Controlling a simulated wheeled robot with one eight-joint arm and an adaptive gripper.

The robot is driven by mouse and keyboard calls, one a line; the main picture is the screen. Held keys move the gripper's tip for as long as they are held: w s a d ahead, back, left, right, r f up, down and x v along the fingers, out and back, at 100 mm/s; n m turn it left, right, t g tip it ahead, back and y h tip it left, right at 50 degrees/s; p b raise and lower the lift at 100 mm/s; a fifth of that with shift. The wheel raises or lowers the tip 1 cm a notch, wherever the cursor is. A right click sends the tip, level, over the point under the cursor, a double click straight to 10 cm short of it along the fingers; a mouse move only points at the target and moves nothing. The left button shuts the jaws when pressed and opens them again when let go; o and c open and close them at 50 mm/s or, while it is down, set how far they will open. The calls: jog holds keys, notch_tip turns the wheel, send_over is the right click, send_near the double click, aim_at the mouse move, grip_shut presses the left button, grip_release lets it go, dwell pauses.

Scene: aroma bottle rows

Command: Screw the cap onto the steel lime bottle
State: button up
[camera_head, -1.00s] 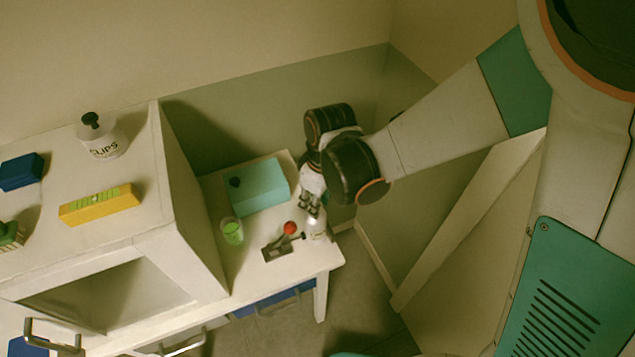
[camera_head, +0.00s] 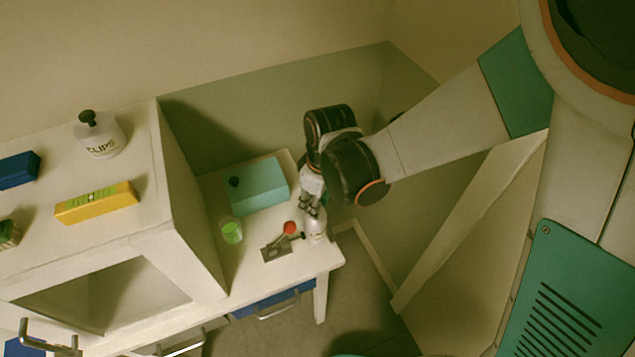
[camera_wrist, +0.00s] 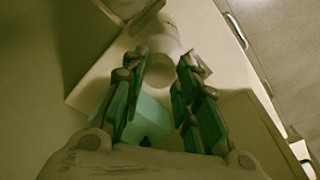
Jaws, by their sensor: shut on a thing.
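The pale bottle (camera_head: 317,232), which looks like the steel lime bottle, stands upright near the right front corner of the low table. My gripper (camera_head: 311,207) is directly above it, at its top. In the wrist view the bottle's pale body (camera_wrist: 158,32) lies just beyond the fingertips. My gripper (camera_wrist: 162,66) is shut on a small round piece at the bottle's top, which looks like the cap. The fingers partly hide it, so I cannot tell how it sits on the neck.
A small dark stand with a red ball (camera_head: 290,228) is close left of the bottle. A green cup (camera_head: 232,231) and a teal box (camera_head: 259,188) stand further left and behind. A white cabinet (camera_head: 190,235) rises at left, carrying a CLIPS bottle (camera_head: 100,139) and a yellow box (camera_head: 95,205).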

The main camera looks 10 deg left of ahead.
jog(key=shift+f+b, duration=0.3)
jog(key=shift+b, duration=0.05)
dwell(0.5)
dwell(0.4)
jog(key=o, duration=0.7)
jog(key=shift+o, duration=0.2)
jog(key=shift+r, duration=0.15)
jog(key=shift+c, duration=0.3)
jog(key=shift+r+p, duration=2.4)
jog(key=shift+r, duration=1.05)
jog(key=shift+o, duration=0.3)
